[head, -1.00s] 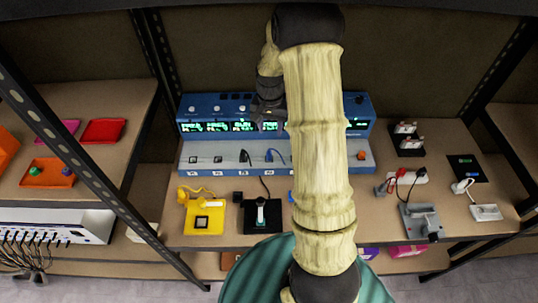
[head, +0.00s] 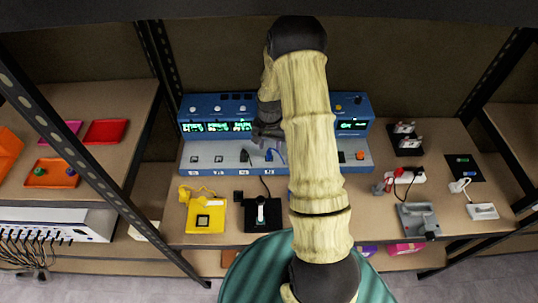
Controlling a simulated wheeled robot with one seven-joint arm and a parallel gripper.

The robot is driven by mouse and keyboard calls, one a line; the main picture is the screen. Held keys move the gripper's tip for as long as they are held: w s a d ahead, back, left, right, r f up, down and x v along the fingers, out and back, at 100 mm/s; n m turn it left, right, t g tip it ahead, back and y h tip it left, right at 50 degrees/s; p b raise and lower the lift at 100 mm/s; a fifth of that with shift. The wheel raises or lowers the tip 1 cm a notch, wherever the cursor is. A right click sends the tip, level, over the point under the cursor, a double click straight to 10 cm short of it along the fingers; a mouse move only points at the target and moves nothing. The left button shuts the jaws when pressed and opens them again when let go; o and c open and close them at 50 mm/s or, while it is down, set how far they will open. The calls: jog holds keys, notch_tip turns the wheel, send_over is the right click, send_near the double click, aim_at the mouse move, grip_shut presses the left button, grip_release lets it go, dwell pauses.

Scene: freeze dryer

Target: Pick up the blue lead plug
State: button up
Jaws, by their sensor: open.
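The blue lead plug (head: 269,155) stands in the grey front ledge of the blue instrument, with its blue lead curving off to the right behind my arm. My gripper (head: 262,138) is open, just above and slightly left of the blue plug. The picture is too small to tell whether a finger touches it. My arm hides the right part of the lead and the middle of the instrument (head: 215,105).
A black plug (head: 245,156) stands close to the left on the same ledge. A yellow block (head: 205,217) and a black block (head: 263,216) sit in front.

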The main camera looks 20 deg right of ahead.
aim_at(269, 151)
jog(key=shift+a+f+p, duration=0.1)
jog(key=shift+f+p, duration=0.45)
jog(key=shift+f, duration=1.5)
grip_shut()
